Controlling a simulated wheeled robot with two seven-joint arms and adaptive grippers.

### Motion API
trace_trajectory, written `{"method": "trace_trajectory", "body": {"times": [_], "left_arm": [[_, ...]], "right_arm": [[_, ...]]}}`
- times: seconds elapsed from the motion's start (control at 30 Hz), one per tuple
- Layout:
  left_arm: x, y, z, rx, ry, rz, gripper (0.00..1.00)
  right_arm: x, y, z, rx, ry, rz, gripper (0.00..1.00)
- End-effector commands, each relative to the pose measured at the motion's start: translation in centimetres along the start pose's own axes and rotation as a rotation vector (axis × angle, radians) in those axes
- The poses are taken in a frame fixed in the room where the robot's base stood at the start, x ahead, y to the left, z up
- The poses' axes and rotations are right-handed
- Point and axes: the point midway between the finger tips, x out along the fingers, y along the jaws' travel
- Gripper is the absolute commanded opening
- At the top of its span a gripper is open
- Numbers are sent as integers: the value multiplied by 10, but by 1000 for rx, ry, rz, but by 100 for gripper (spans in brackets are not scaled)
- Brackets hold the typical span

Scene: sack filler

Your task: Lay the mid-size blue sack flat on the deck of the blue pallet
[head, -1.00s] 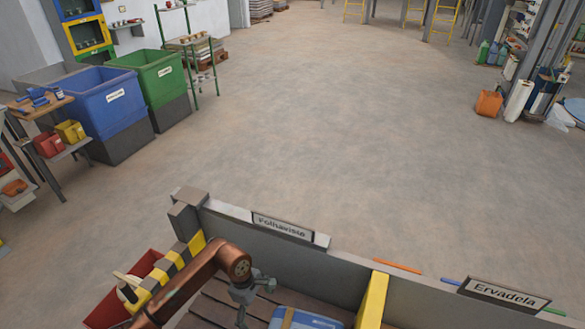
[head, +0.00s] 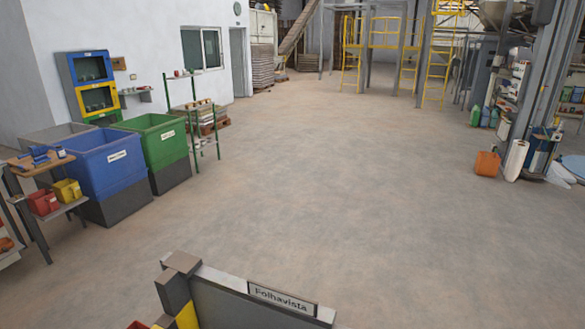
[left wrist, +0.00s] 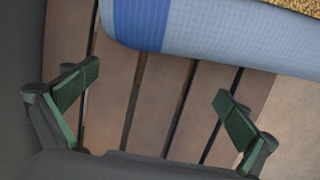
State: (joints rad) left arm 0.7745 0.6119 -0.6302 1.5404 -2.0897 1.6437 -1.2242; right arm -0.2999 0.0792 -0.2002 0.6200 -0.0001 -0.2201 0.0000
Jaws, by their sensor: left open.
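In the left wrist view a blue sack (left wrist: 215,35), light blue with a darker blue band, lies across the top of the picture on brown wooden slats (left wrist: 145,100). A golden, grainy patch shows at the top right corner of the sack. My left gripper (left wrist: 157,88) is open, with its green-padded fingers apart and nothing between them. The sack is beyond the fingertips, apart from them. The far part of the sack is cut off by the frame. I cannot tell the colour of the pallet from the slats. The head view shows neither the sack nor either gripper.
In the head view a grey wall with a "Folhavista" sign (head: 282,299) stands at the bottom. A blue bin (head: 105,170) and a green bin (head: 160,145) stand at the left. An orange canister (head: 487,164) stands at the right. The middle floor is clear.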

Motion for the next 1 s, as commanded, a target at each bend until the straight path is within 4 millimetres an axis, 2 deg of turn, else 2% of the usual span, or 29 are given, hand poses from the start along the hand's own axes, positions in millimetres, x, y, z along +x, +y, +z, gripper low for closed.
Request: {"method": "trace_trajectory", "body": {"times": [0.53, 1.0], "left_arm": [[7, 0, 34, 2, -1, 0, 100], [10, 16, 46, 1, -4, 0, 100]], "right_arm": [[-2, 0, -1, 0, 2, 1, 40], [7, 0, 4, 0, -7, 0, 40]]}}
